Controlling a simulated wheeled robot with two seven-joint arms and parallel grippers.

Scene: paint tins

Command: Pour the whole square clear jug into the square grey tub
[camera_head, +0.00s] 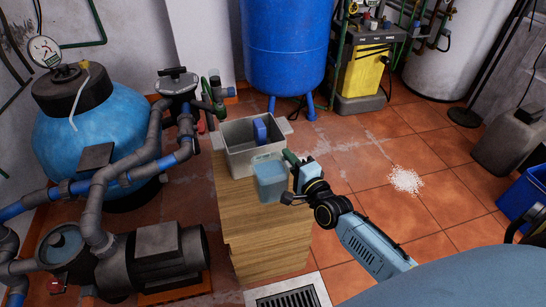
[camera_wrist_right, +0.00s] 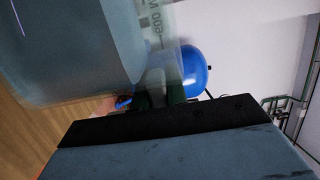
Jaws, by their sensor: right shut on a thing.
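The square clear jug (camera_head: 268,182) holds pale blue liquid and looks about upright. It is over the wooden stand, just in front of the square grey tub (camera_head: 238,166); I cannot tell whether its base touches the stand. My right gripper (camera_head: 291,172) is at the jug's right side, shut on its handle. In the right wrist view the jug (camera_wrist_right: 75,50) fills the upper left, with scale marks on its wall, and its handle (camera_wrist_right: 157,85) is between the dark green fingers. The tub stands open on the stand. My left gripper is not in view.
A blue object (camera_head: 260,130) is in or at the far part of the tub. The wooden stand (camera_head: 262,235) has bare top in front of the jug. A pump (camera_head: 155,255) and blue pipes crowd the left. A white spill (camera_head: 406,180) marks the open floor at right.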

